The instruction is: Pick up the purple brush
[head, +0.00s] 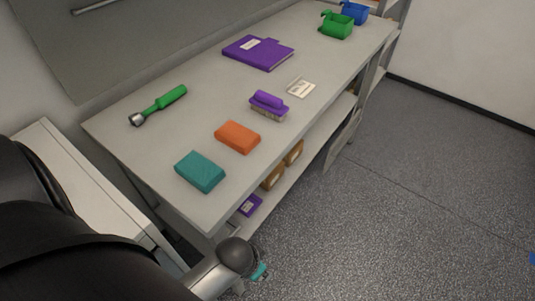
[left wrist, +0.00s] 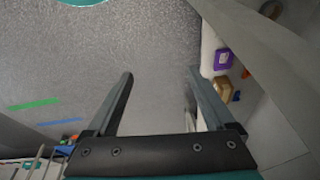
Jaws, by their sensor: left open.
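The purple brush (head: 268,104), with pale bristles underneath, lies on the grey tabletop (head: 205,120) in the head view, between an orange block and a small white card. My left arm comes in from the left, and its end is low beside the table's near corner, well away from the brush. In the left wrist view my left gripper (left wrist: 160,76) is open and empty, with its two fingers over the floor. The brush does not show in that view. My right gripper is in neither view.
On the table are an orange block (head: 237,137), a teal block (head: 200,171), a green-handled tool (head: 160,104), a purple binder (head: 258,53), a white card (head: 301,88) and a green bin (head: 336,26). A lower shelf holds a purple box (left wrist: 222,59) and brown items.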

